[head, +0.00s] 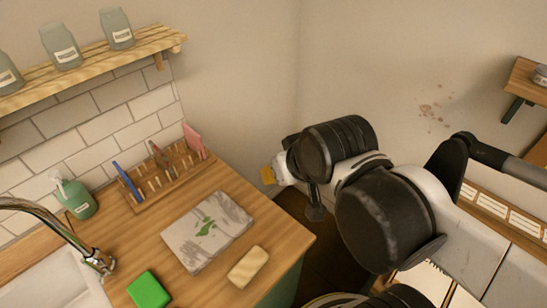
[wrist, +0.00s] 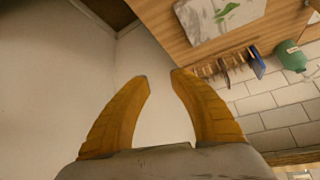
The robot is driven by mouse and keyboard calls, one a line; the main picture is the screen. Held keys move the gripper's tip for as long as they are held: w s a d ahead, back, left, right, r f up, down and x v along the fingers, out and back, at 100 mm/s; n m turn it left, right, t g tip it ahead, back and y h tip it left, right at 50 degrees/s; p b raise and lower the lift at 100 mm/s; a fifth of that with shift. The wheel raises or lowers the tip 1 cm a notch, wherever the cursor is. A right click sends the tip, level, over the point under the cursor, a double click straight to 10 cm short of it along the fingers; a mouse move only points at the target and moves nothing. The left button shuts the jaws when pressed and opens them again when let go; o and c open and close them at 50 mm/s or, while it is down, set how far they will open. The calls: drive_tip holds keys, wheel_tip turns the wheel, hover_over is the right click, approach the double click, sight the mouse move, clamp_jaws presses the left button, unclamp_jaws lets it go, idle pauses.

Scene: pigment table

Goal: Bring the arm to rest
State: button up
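My gripper (wrist: 160,78) has two yellow fingers, which show spread apart with nothing between them in the wrist view. In the head view the end of my arm, with a bit of yellow finger (head: 268,176), is in the air to the right of the wooden counter (head: 285,228). The arm is bent and reaches in from the right. The gripper touches nothing that I can see. Most of the fingers are hidden behind the wrist in the head view.
On the counter are a marble slab (head: 182,240) with a green smear, a cream block (head: 248,266), a green sponge (head: 149,291), a wooden rack (head: 170,176) with tools, and a green bottle (head: 78,198). A tap (head: 60,228) stands left. A shelf (head: 110,62) holds jars.

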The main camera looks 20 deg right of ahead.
drive_tip(key=shift+s+d+f, duration=0.1)
drive_tip(key=shift+s+d, duration=0.15)
drive_tip(key=shift+s, duration=0.3)
wheel_tip(320, 180, down, 2)
drive_tip(key=shift+f+b, duration=0.25)
drive_tip(key=shift+b, duration=1)
